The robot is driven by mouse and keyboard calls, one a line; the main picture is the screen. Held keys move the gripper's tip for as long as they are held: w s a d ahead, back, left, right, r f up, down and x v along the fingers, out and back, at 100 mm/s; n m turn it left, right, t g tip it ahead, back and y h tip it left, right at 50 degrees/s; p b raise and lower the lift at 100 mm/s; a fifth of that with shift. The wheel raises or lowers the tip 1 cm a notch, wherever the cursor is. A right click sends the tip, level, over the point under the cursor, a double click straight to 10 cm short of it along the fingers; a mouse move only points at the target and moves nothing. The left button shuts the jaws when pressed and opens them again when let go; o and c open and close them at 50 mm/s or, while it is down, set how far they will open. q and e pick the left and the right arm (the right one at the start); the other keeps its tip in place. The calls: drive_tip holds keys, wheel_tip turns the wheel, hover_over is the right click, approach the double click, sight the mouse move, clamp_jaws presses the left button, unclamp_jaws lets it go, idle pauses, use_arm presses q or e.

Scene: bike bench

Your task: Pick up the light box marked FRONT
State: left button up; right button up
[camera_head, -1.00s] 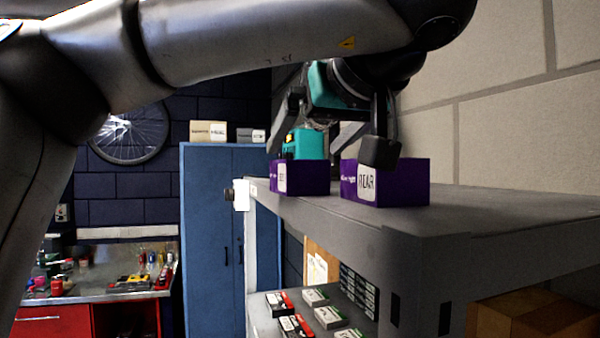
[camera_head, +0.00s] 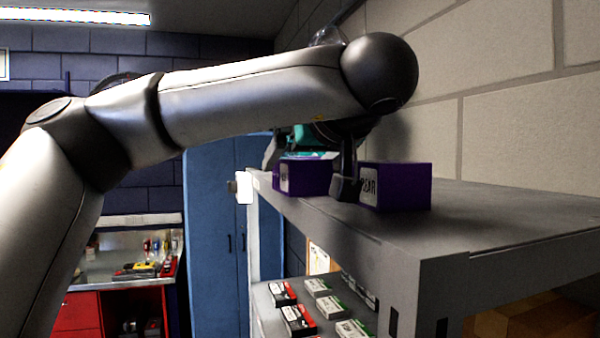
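A purple box marked REAR (camera_head: 405,186) stands on the grey top shelf (camera_head: 470,222) at the right. A second purple box (camera_head: 312,178) stands to its left. Its white label is too small and partly covered to read, so I cannot confirm the word FRONT. My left gripper (camera_head: 307,172) is open above and around this second box. One dark finger is at its left, and the other hangs in the gap before the REAR box, covering part of that box's label edge. I cannot tell if the fingers touch either box. My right gripper is not in view.
A brick wall (camera_head: 500,90) runs behind the shelf. A lower shelf holds several small boxes (camera_head: 298,320). A blue cabinet (camera_head: 215,240) and a red workbench (camera_head: 78,312) stand at the left. The shelf top right of the REAR box is clear.

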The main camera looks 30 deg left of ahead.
use_arm(q)
drive_tip(key=c, duration=1.3)
drive_tip(key=shift+r, duration=0.1)
wheel_tip(320, 180, up, 20)
drive_tip(key=p, duration=0.1)
idle(0.3)
